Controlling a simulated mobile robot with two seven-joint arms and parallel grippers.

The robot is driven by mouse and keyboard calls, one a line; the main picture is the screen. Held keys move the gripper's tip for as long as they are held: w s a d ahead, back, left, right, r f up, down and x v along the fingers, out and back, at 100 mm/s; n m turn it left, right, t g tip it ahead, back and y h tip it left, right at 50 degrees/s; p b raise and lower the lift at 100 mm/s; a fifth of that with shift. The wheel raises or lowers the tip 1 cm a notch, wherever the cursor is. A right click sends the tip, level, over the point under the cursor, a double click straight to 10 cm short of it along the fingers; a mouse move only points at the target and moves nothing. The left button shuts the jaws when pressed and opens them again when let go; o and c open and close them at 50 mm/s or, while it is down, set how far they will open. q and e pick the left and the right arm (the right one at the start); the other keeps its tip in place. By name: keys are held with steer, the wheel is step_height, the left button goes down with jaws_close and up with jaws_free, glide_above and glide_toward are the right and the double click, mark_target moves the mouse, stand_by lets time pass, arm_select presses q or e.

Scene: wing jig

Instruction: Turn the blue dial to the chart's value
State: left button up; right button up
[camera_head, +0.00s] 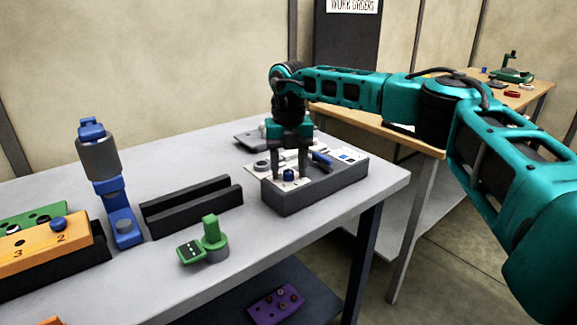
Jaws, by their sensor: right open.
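The blue dial (289,175) sits on the light top plate of a dark grey box (318,190) on the table. My right gripper (290,176) points straight down over it, with its two fingers open, one on each side of the dial. I cannot tell whether the fingers touch it. The dial's marks are too small to read. A small white card with a blue patch (350,154) lies on the box top at the right; I cannot tell whether it is the chart. My left gripper is not in view.
A blue stand with a grey cylinder (99,157), black rails (191,208), a green device (210,240) and an orange numbered block (45,248) stand to the left on the grey table (290,240). A blue-handled part (322,160) lies right of the dial.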

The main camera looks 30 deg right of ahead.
steer(key=shift+c, duration=0.2)
jaws_close()
